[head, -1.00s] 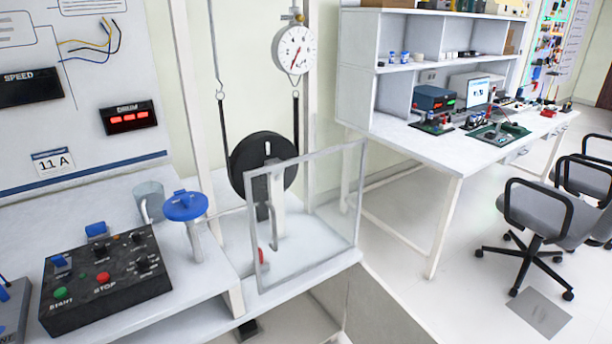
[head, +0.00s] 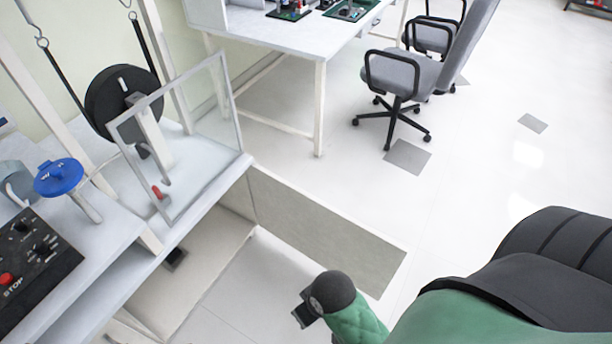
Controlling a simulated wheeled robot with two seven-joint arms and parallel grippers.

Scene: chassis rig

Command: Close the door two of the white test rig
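The white test rig (head: 160,248) fills the left of the head view. A clear door with a pale frame (head: 227,108) stands on its top, in front of the black wheel (head: 122,100); a small red part (head: 158,191) shows at its lower left. A beige lower door panel (head: 322,232) juts out to the right from the rig's lower compartment (head: 195,262), standing open. No number is readable on either door. My green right arm ends in a dark rounded part (head: 333,291) with a black block, apart from the panel; its fingers are not clear. My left gripper is out of view.
A blue-topped part (head: 60,178) and a black control box (head: 30,258) sit on the rig at left. A white bench (head: 290,40) and grey chairs (head: 400,75) stand behind. The floor right of the beige panel is clear.

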